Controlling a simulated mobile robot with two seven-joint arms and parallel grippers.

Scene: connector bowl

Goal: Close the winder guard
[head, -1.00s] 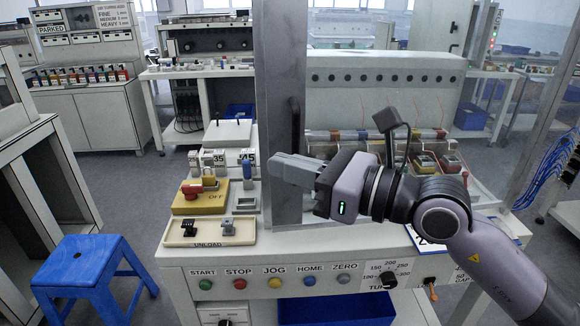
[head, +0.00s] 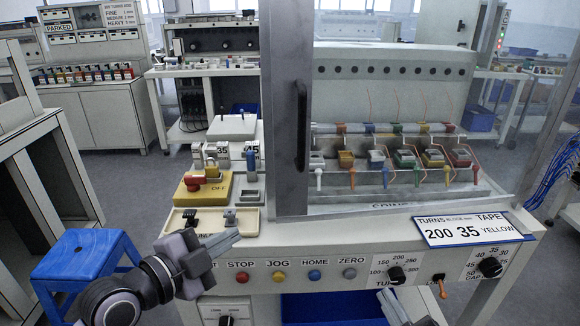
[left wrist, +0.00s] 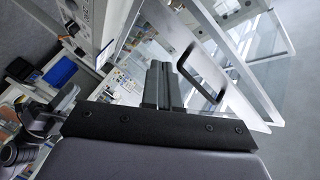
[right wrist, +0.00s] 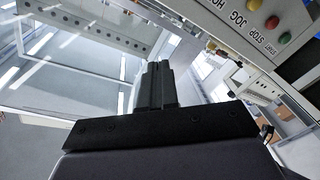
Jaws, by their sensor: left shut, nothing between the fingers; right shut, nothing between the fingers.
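The winder guard is a clear panel with a grey metal frame (head: 286,60) and a black vertical bar handle (head: 302,125). Its frame upright stands at the left end of the row of coloured spools, and the clear panel spans in front of them. The handle also shows in the left wrist view (left wrist: 202,72). My left gripper (head: 230,240) is shut and empty, low in front of the machine's left end, apart from the handle. My right gripper (head: 388,300) is shut and empty at the bottom of the head view, below the control panel and apart from the guard.
A beige tray (head: 185,220) and a yellow block (head: 200,190) with a padlock sit left of the guard. A button panel (head: 335,262) runs along the front edge. A sign (head: 470,228) reads 200, 35, yellow. A blue stool (head: 85,265) stands at left.

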